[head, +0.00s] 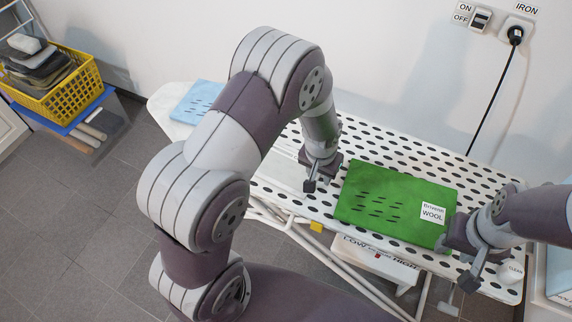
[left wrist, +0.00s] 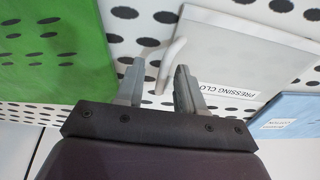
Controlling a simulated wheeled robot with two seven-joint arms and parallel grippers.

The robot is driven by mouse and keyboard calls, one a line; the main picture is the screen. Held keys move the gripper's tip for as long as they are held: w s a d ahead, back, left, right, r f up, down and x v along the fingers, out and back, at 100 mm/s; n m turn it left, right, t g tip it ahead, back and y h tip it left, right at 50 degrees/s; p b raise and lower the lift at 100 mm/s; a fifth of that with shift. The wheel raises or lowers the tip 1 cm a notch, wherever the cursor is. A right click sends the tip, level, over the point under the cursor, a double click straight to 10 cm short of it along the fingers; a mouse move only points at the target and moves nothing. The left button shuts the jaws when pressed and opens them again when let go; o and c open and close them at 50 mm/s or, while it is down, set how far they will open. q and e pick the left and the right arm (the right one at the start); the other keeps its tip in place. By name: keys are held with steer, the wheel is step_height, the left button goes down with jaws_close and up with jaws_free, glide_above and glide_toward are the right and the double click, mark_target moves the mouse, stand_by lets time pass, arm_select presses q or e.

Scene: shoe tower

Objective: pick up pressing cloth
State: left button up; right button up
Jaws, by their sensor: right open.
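The pressing cloth is a thin pale grey sheet, lying flat on the white perforated ironing board. It shows in the left wrist view (left wrist: 235,45) with a "PRESSING CLO…" label, and in the head view (head: 282,170), partly hidden behind my left arm. My left gripper (head: 318,178) is just right of the cloth, near the green cloth's left edge. In the left wrist view the fingers (left wrist: 160,85) are apart, with a white curved strip between and beyond them and the pressing cloth to their right. My right gripper (head: 465,262) is open at the board's right end.
A green cloth (head: 385,205) labelled wool lies between the grippers. A blue cloth (head: 196,102) lies at the board's left end. The ironing board (head: 420,160) has bare room behind the green cloth. A yellow basket (head: 72,92) stands far left. A black cord (head: 490,105) hangs from the wall socket.

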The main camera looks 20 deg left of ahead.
arm_select(q)
steer(key=shift+w+f, duration=0.15)
steer(key=shift+f, duration=0.35)
steer(key=shift+w+a+f, duration=0.1)
steer(key=shift+a+f, duration=0.1)
steer(key=shift+d+r, duration=0.1)
jaws_close()
